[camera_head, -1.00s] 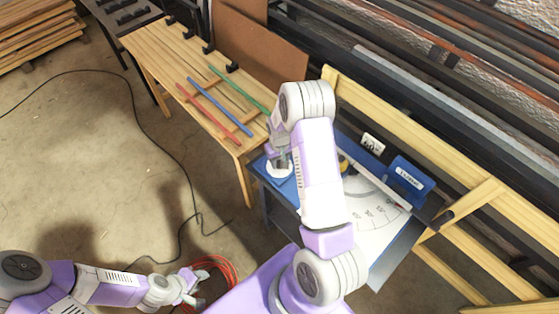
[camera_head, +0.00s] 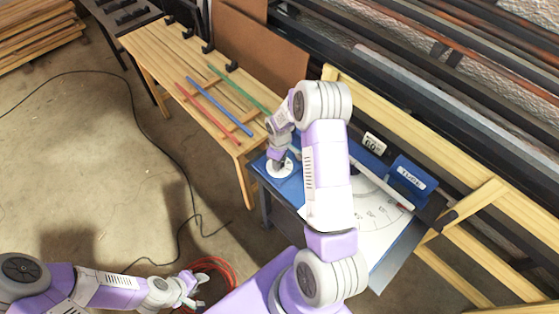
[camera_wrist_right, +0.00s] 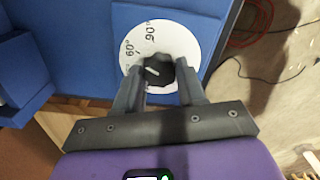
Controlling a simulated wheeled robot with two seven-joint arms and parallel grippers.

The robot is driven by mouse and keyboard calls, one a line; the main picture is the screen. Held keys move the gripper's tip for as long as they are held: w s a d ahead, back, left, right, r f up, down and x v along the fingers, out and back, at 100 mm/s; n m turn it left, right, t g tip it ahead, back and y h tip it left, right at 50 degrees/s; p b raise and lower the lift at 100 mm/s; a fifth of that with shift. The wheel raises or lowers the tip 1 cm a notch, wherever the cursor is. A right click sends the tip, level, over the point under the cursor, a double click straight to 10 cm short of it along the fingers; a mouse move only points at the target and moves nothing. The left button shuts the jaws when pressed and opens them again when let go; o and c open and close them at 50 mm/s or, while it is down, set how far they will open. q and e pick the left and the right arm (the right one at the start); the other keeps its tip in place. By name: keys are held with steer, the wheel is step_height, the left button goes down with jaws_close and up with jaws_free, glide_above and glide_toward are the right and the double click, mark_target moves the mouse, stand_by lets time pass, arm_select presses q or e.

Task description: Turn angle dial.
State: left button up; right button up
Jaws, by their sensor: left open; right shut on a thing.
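The angle dial is a black knob (camera_wrist_right: 158,70) on a white disc (camera_wrist_right: 190,42) with angle numbers, 90 and 60 among them. A white line marks the knob. In the head view the disc (camera_head: 272,170) lies at the left corner of the blue machine (camera_head: 291,188). My right gripper (camera_wrist_right: 161,85) is shut on the knob, one finger on each side; in the head view the wrist partly hides it. My left gripper (camera_head: 193,284) is open and empty, low over the floor at the bottom left, far from the dial.
A wooden table (camera_head: 168,62) holds red (camera_head: 213,117), blue (camera_head: 220,107) and green (camera_head: 240,90) laths. A white protractor plate (camera_head: 372,217) and a display reading about 60 (camera_head: 374,143) are on the machine. An orange cable coil (camera_head: 222,268) lies on the floor.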

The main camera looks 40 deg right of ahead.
steer(key=shift+n, duration=0.4)
steer(key=o, duration=1.1)
steer(key=shift+c, duration=0.2)
steer(key=shift+r, duration=0.1)
step_height(320, 180, up, 8)
steer(key=shift+f+p, duration=0.25)
steer(key=shift+p, duration=0.35)
